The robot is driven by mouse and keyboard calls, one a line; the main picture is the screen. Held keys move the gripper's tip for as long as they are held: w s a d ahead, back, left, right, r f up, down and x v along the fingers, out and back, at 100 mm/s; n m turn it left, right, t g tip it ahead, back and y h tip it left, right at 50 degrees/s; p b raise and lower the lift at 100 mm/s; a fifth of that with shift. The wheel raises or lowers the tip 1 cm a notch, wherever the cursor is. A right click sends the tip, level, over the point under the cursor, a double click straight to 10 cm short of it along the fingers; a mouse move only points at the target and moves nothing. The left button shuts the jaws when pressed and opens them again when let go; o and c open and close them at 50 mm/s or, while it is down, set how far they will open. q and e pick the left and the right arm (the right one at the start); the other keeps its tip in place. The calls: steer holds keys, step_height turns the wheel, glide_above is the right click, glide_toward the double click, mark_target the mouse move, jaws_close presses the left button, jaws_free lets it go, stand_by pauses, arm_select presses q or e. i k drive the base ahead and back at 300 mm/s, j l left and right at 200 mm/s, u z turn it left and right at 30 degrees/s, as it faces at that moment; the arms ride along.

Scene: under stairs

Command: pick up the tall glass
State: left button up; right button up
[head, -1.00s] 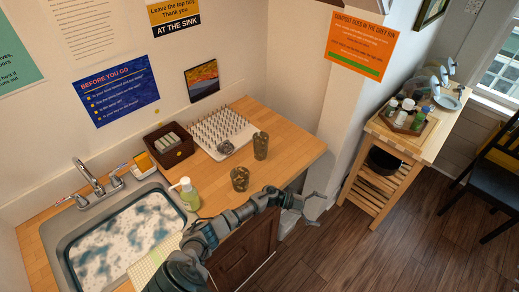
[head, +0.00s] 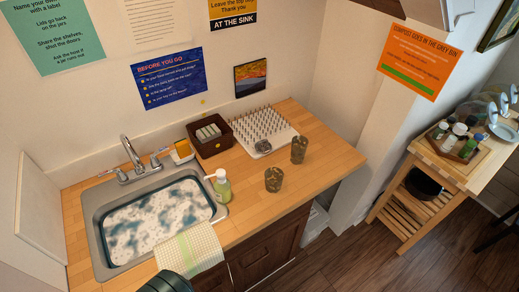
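The tall glass (head: 299,149) stands upright on the wooden counter (head: 330,158), right of the white peg drying rack. It looks brownish and see-through. A shorter, wider glass (head: 273,179) stands in front of it and to its left, close to the counter's front edge. The two glasses are apart. Neither gripper is in view; only a dark rounded part of my own arm shows at the bottom edge.
The peg rack (head: 262,130) holds a small grey item at its front. A brown basket (head: 210,136), soap bottle (head: 222,187), and foamy sink (head: 150,218) are to the left. A cloth (head: 190,250) hangs over the front edge. A wooden cart (head: 440,170) stands at right.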

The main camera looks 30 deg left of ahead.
mark_target(300, 144)
steer(key=i+l+u, duration=0.2)
steer(key=u, duration=0.3)
steer(key=i+l+u, duration=0.3)
steer(key=u, duration=0.15)
steer(key=i+l+u, duration=0.2)
steer(key=l+u, duration=0.3)
